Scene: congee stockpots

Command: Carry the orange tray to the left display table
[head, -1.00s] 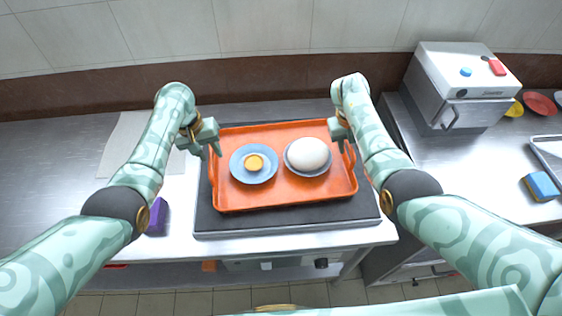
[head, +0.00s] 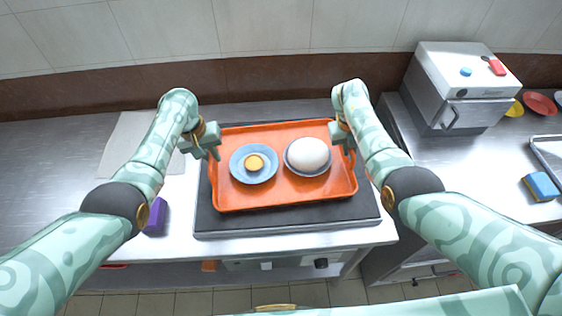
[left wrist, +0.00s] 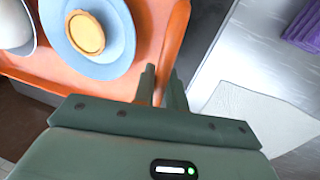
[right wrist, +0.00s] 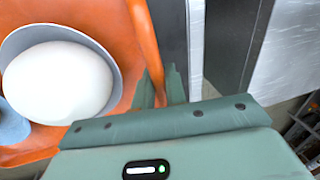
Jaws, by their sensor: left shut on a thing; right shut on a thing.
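The orange tray (head: 270,199) sits on or just above a dark flat surface in the middle of the head view. It holds a blue plate (head: 238,172) with a small yellow round item (head: 254,162), and a blue-grey dish (head: 300,170) with a large white rounded item (head: 308,153). My left gripper (head: 217,156) is shut on the tray's left rim. The left wrist view shows its fingers (left wrist: 163,88) on either side of that rim. My right gripper (head: 346,150) is shut on the right rim; its fingers (right wrist: 163,88) straddle the rim in the right wrist view.
A purple block (head: 156,217) and a pale sheet (head: 125,140) lie on the steel counter at left. A steel box appliance (head: 455,90) stands at the right back. A blue sponge (head: 541,186) and colored dishes (head: 540,103) are at far right. A wall runs behind.

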